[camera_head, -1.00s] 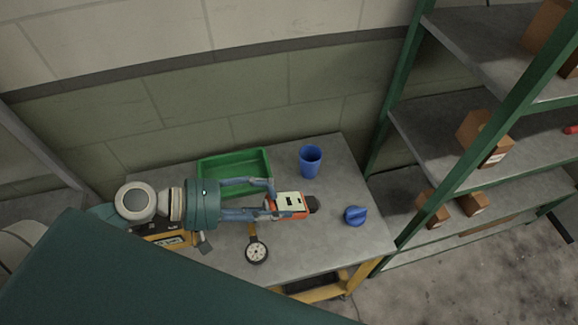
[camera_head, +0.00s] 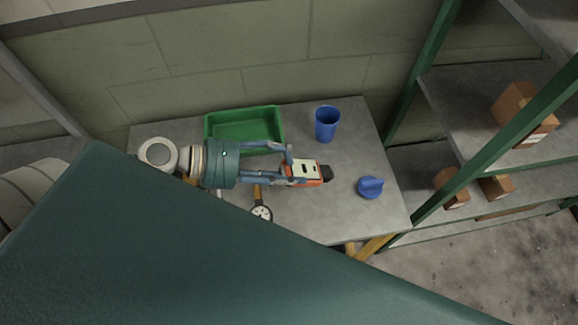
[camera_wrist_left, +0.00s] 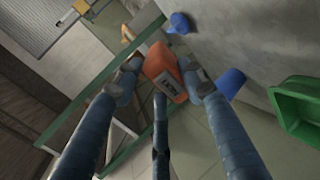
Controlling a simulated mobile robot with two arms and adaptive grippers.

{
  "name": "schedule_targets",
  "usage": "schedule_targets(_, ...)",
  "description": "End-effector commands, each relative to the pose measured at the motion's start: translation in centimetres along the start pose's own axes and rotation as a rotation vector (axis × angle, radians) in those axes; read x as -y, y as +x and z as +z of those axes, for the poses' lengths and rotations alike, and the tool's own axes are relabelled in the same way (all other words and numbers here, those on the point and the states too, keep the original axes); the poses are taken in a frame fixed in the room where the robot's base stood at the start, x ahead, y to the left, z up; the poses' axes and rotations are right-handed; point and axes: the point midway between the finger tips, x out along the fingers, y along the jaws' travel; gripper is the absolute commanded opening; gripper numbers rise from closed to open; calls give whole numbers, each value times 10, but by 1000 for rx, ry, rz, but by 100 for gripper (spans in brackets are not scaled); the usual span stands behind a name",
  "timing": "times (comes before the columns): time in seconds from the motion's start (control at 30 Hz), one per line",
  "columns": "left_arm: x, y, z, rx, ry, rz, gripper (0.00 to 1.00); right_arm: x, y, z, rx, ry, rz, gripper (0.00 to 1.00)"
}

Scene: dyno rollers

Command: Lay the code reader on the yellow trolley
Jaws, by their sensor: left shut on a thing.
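The code reader (camera_head: 305,172) is orange with a black end and a pale face. My left gripper (camera_head: 288,168) is shut on it and holds it over the grey-topped table (camera_head: 335,222). In the left wrist view the orange code reader (camera_wrist_left: 163,70) sits between the two fingertips. The table has a yellow leg (camera_head: 372,248) at its front right; I cannot tell whether this is the yellow trolley. My right gripper is not in view.
A green bin (camera_head: 280,125), a blue cup (camera_head: 327,124), a blue knob (camera_head: 370,187) and a round gauge (camera_head: 261,213) are on the table. A green-posted shelf (camera_head: 443,205) with cardboard boxes stands at right. Open floor (camera_head: 480,270) lies in front of it.

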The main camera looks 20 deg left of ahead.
Motion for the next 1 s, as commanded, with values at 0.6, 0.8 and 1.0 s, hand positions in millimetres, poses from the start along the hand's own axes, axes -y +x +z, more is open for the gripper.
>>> schedule_targets(0.6, 73, 31, 10, -2, -1, 1, 2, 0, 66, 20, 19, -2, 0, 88)
schedule_targets(0.8, 92, 39, 13, -1, 1, 1, 2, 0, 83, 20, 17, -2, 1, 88)
schedule_targets(1.0, 102, 44, 14, -1, 0, 1, 2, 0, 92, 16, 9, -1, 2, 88)
